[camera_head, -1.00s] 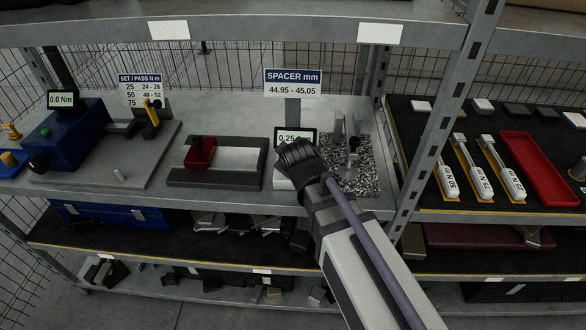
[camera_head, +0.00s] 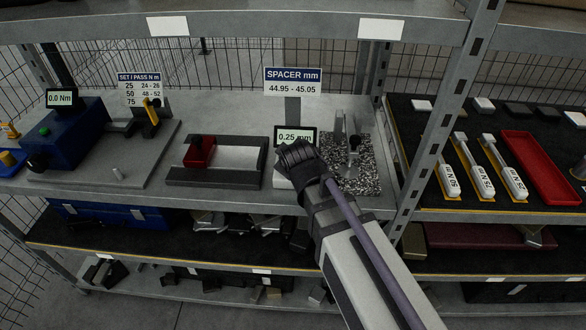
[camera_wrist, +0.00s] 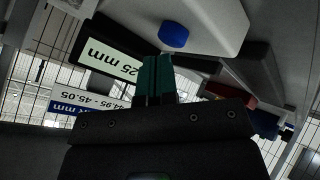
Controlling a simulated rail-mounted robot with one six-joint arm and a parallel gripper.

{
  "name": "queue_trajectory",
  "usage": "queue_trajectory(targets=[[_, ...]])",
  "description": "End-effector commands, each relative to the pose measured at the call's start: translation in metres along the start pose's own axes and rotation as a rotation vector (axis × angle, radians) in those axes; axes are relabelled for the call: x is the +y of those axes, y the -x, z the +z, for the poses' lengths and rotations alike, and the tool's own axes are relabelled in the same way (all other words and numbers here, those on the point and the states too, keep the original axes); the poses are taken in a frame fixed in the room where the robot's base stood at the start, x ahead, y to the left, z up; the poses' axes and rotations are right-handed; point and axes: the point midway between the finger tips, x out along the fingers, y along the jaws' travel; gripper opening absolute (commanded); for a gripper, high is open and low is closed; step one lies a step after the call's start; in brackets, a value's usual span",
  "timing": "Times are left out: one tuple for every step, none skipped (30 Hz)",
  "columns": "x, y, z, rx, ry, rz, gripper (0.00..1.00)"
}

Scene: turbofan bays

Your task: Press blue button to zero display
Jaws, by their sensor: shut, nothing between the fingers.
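The blue button (camera_wrist: 173,36) shows in the wrist view as a round cap on a pale housing (camera_wrist: 205,22). My gripper (camera_wrist: 157,62) has its two teal fingers together, with nothing between them. In that picture its tips lie just below the button, with a small gap that looks clear. The display (camera_head: 293,136) reads 0.25 mm in the head view and also shows, upside down, in the wrist view (camera_wrist: 109,60). In the head view my wrist covers the button and most of the housing, and the fingertips are hidden.
A speckled block with a metal gauge stand (camera_head: 353,160) stands right of the display. A dark tray with a red block (camera_head: 200,152) lies to the left. A sign reading SPACER mm (camera_head: 292,81) stands above the display. A shelf upright (camera_head: 440,120) rises to the right.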

Motion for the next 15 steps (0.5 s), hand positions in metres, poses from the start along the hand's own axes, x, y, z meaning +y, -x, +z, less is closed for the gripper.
queue_trajectory(targets=[[0.0002, 0.0002, -0.0002, 0.0, 0.0, 0.0, 0.0], [0.0002, 0.0002, -0.0002, 0.0, 0.0, 0.0, 0.0], [0.0001, 0.0002, -0.0001, 0.0, 0.0, 0.0, 0.0], [0.0001, 0.0001, -0.0001, 0.0, 0.0, 0.0, 0.0], [0.0, 0.0, 0.0, 0.0, 0.0, 0.0, 0.0], [-0.0002, -0.0003, 0.0002, 0.0, 0.0, 0.0, 0.0], [-0.0004, -0.0006, 0.0004, 0.0, 0.0, 0.0, 0.0], [-0.0006, -0.0008, 0.0006, 0.0, 0.0, 0.0, 0.0], [-0.0009, -0.0012, 0.0009, 0.0, 0.0, 0.0, 0.0], [-0.0011, -0.0015, 0.0011, 0.0, 0.0, 0.0, 0.0], [-0.0013, -0.0018, 0.0013, 0.0, 0.0, 0.0, 0.0], [-0.0016, -0.0022, 0.0016, 0.0, 0.0, 0.0, 0.0], [-0.0018, -0.0024, 0.0018, 0.0, 0.0, 0.0, 0.0], [-0.0019, -0.0027, 0.0019, 0.0, 0.0, 0.0, 0.0], [-0.0022, -0.003, 0.0022, 0.0, 0.0, 0.0, 0.0]])
